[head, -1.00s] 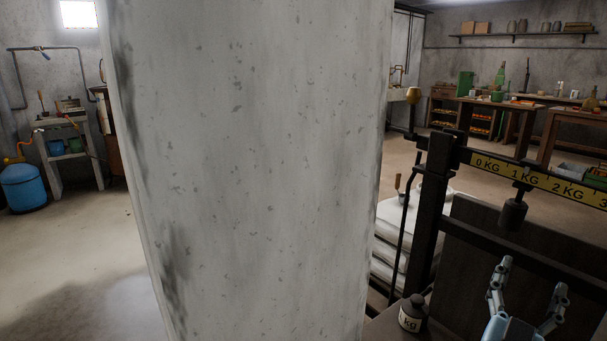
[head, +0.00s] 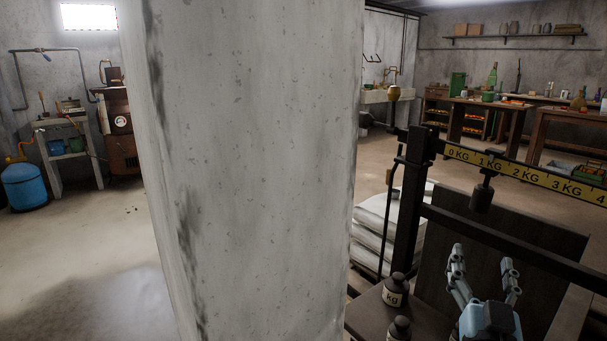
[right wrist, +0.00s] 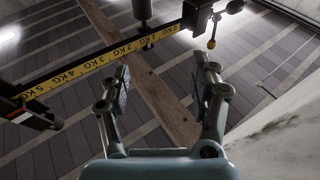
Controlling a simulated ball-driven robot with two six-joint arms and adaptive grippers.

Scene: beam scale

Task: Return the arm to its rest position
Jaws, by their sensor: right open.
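My right gripper (head: 483,282) is at the lower right of the head view, in front of the scale's dark back board (head: 530,262). Its two fingers are apart with nothing between them. In the right wrist view the open fingers (right wrist: 163,95) point up toward the beam. The yellow beam (head: 530,175) is marked in KG, and a dark sliding weight (head: 481,196) hangs from it near the 1 KG mark. The beam also shows in the right wrist view (right wrist: 95,62). My left gripper is not in view.
A large concrete pillar (head: 255,170) fills the middle of the head view, left of the scale. A kg weight (head: 395,291) and another dark weight (head: 399,329) stand on the scale's base. White sacks (head: 373,235) lie behind the post. Open floor (head: 95,245) is at left.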

